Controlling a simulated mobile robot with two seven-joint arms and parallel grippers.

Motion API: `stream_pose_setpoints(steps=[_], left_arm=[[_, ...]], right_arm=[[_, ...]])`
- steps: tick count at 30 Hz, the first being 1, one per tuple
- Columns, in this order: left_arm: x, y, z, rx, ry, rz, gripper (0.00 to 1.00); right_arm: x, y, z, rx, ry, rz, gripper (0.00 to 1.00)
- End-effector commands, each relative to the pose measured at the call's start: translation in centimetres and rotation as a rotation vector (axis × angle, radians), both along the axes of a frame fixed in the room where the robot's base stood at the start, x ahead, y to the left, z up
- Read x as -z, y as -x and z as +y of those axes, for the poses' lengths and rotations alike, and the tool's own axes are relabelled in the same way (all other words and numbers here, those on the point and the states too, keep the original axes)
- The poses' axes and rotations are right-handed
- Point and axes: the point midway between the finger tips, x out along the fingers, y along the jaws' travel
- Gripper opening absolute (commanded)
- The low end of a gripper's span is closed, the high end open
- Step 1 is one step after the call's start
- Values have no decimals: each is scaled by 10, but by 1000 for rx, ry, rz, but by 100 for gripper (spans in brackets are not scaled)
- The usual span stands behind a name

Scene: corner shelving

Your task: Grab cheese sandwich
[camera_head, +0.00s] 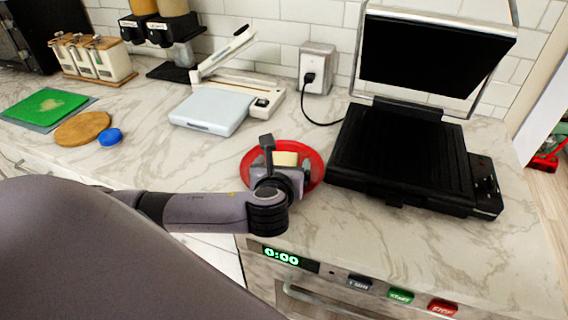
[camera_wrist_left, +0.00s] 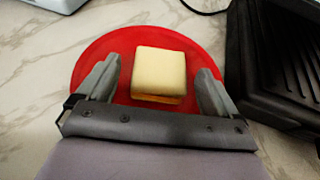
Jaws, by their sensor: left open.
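The cheese sandwich (camera_wrist_left: 160,72) is a pale, square-topped block with an orange strip low on its near side. It lies on a round red plate (camera_wrist_left: 110,50) on the marble counter. In the head view, the sandwich (camera_head: 285,159) shows only in part behind my gripper, on the red plate (camera_head: 313,160). My left gripper (camera_wrist_left: 160,82) is open, its two grey fingers at either side of the sandwich with gaps on both sides. The left gripper (camera_head: 274,170) also shows over the plate in the head view. My right gripper is in neither view.
A black press grill (camera_head: 400,155) with its lid raised stands just right of the plate. A white scale (camera_head: 212,112) and slicer-like device stand behind. A wooden board (camera_head: 83,128), blue lid (camera_head: 110,137) and green board (camera_head: 45,106) lie left. Marble counter is clear left of the plate.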

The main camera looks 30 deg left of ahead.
Motion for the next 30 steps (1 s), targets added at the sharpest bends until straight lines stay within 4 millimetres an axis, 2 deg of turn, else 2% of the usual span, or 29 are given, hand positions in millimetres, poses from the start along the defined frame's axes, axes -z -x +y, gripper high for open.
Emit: stream_pose_setpoints(steps=[4, 5, 10, 19, 23, 26, 30], left_arm=[[0, 0, 0, 1, 1, -1, 94], [0, 0, 0, 1, 1, -1, 90], [0, 0, 0, 1, 1, -1, 35], [-1, 0, 0, 1, 1, -1, 35], [-8, 0, -1, 1, 2, -3, 35], [-18, -1, 0, -1, 3, -5, 35], [-46, -1, -1, 1, 4, -9, 35]], right_arm=[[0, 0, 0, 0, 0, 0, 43], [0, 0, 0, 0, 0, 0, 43], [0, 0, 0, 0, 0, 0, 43], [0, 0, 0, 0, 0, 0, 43], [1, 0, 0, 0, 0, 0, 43], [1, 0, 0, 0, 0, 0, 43], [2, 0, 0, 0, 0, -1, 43]])
